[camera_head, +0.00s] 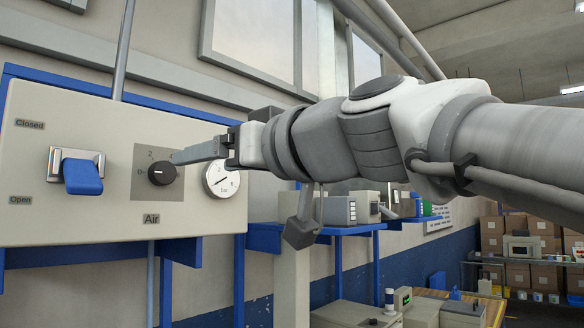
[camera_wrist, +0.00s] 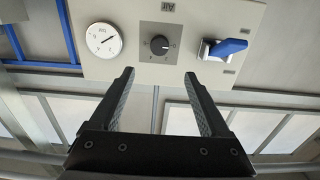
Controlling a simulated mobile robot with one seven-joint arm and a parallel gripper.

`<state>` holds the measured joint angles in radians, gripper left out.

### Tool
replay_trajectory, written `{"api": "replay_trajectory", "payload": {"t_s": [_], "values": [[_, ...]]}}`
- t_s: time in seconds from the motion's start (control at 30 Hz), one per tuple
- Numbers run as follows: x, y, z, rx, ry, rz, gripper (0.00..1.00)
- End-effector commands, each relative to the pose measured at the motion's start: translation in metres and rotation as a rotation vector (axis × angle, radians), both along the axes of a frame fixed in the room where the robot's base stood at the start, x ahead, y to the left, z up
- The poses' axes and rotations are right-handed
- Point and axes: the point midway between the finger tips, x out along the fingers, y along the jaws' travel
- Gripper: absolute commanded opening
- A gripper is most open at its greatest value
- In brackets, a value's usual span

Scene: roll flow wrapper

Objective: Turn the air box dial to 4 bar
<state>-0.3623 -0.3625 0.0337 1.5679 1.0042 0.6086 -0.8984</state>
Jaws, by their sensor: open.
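The air box (camera_head: 80,130) is a beige panel on a blue frame at the left of the head view. Its black dial (camera_head: 162,172) sits on a grey square plate above the label "Air", with its white mark toward the "0" at left. The dial also shows in the wrist view (camera_wrist: 159,45), where the panel appears upside down. A round pressure gauge (camera_head: 222,180) is right of the dial; it also shows in the wrist view (camera_wrist: 103,40). My gripper (camera_head: 174,157) is open and empty. In the wrist view its two fingers (camera_wrist: 158,72) point toward the dial, apart from it.
A blue lever (camera_head: 83,177) sits left of the dial, between the labels "Closed" and "Open". A vertical pipe (camera_head: 123,50) runs above the box. Blue shelves (camera_head: 345,229) with machines stand behind my arm. Boxes (camera_head: 510,245) are stacked at the far right.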

Motion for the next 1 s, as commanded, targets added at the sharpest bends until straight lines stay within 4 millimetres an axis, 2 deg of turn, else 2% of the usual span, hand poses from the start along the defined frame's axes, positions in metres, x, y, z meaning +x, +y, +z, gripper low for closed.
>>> {"api": "replay_trajectory", "payload": {"t_s": [0.3, 0.5, 0.73, 1.0], "values": [[0.046, 0.057, 0.002, -0.002, 0.005, 0.001, 0.80], [0.068, 0.085, 0.002, 0.000, 0.004, 0.001, 0.80], [0.081, 0.101, 0.001, 0.000, 0.001, 0.000, 0.80], [0.083, 0.103, 0.000, 0.000, 0.001, -0.001, 0.80]]}}
